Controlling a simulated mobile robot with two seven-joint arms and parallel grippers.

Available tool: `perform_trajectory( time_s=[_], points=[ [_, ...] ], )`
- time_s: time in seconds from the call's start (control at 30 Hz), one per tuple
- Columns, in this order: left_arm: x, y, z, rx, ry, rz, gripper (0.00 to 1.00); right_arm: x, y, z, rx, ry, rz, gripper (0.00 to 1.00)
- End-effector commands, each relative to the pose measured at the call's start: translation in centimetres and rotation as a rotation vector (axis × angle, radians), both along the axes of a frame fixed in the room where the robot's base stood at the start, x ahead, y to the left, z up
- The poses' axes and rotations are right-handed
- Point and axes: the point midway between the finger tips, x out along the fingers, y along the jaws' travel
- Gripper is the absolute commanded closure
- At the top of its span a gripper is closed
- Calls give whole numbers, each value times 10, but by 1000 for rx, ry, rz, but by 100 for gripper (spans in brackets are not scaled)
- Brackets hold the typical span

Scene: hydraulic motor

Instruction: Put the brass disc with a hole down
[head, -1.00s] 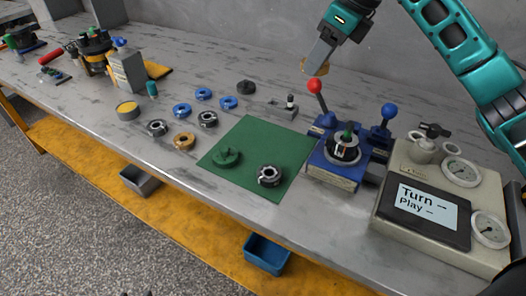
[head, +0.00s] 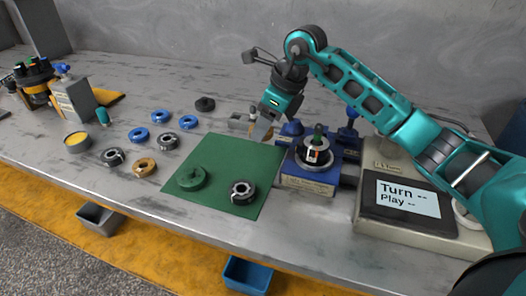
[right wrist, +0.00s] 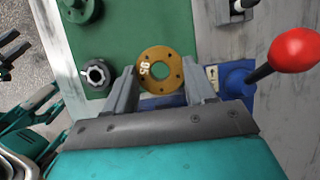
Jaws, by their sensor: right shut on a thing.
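In the right wrist view, the brass disc with a hole (right wrist: 160,87) sits between the two fingers of my right gripper (right wrist: 160,88). It has small holes around its face and a white mark. The fingers are shut on its edge. In the head view, my right gripper (head: 264,128) points down near the back right corner of the green mat (head: 228,151), beside the blue fixture (head: 312,172). The disc is mostly hidden there, and its height above the bench is unclear. My left gripper is out of view.
On the mat are a green part (head: 191,178) and a dark metal ring (head: 242,192). A red ball lever (right wrist: 293,48) stands close by my right gripper. Blue rings (head: 139,134) and a brass-coloured ring (head: 144,168) lie left of the mat. The mat's middle is clear.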

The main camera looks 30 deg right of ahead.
Motion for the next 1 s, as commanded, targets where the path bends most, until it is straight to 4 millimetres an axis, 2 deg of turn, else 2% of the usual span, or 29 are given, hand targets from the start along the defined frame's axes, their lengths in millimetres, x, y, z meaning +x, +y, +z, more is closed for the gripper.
perform_trajectory(
  time_s=[0.03,0.1,0.33,0.57,0.97,1.0],
  points=[
    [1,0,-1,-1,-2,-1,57,0,0,-11,3,1,-1,85],
    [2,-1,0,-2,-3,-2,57,0,0,-21,2,1,0,85],
    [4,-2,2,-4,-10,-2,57,0,1,-36,2,-1,0,85],
    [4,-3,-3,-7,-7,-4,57,0,1,-70,2,-1,-1,85],
    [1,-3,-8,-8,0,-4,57,0,0,-76,1,-3,0,85],
    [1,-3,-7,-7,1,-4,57,0,0,-75,1,-1,0,42]
  ],
)
